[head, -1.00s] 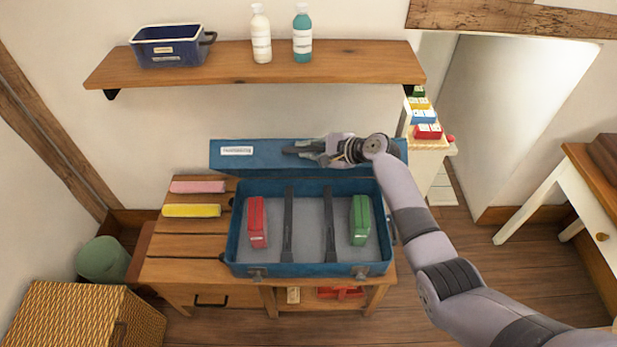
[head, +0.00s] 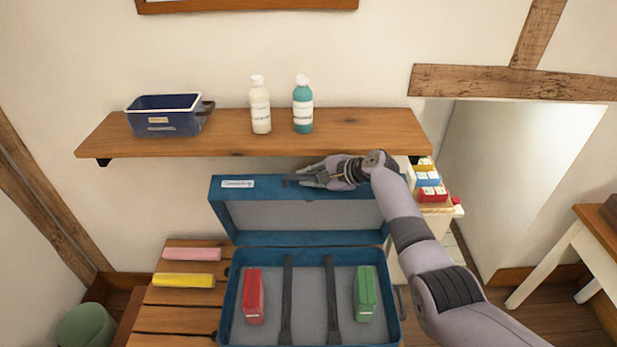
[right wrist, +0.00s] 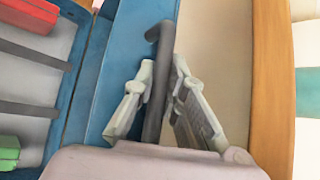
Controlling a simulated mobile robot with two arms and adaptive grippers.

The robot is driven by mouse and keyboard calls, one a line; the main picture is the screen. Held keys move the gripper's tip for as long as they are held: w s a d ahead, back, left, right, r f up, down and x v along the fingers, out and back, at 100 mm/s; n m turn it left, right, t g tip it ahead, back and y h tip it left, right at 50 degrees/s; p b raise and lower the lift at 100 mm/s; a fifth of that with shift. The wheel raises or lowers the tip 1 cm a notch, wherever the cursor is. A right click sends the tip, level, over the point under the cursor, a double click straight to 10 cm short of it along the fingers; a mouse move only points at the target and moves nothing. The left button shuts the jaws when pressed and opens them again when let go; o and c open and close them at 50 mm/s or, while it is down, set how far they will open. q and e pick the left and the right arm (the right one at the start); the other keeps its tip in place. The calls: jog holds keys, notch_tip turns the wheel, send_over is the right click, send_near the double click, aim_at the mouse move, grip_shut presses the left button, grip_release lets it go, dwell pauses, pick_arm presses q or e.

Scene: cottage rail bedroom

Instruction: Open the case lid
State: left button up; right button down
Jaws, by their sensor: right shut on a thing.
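The blue case (head: 228,318) stands open on a wooden slatted bench. Its lid (head: 300,216) stands raised at the back, its grey inside showing. A white label is on the lid's upper edge, left side. My right gripper (head: 305,180) is at that upper edge, right of the middle. In the right wrist view, my right gripper (right wrist: 164,75) has its two fingers shut on the dark lid handle (right wrist: 163,38), one on each side. My left gripper is not in view.
The case holds a red block (head: 253,296), a green block (head: 366,294) and two dark straps. Pink (head: 192,254) and yellow (head: 184,281) bars lie left of it. A wooden shelf (head: 220,140) with a blue bin and two bottles hangs above and behind the lid.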

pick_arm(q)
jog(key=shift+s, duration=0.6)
pick_arm(e)
jog(key=c, duration=1.9)
grip_release()
jog(key=shift+s+r, duration=0.15)
jog(key=shift+s, duration=0.05)
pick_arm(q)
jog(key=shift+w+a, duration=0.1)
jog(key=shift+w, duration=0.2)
pick_arm(e)
jog(key=v, duration=1.2)
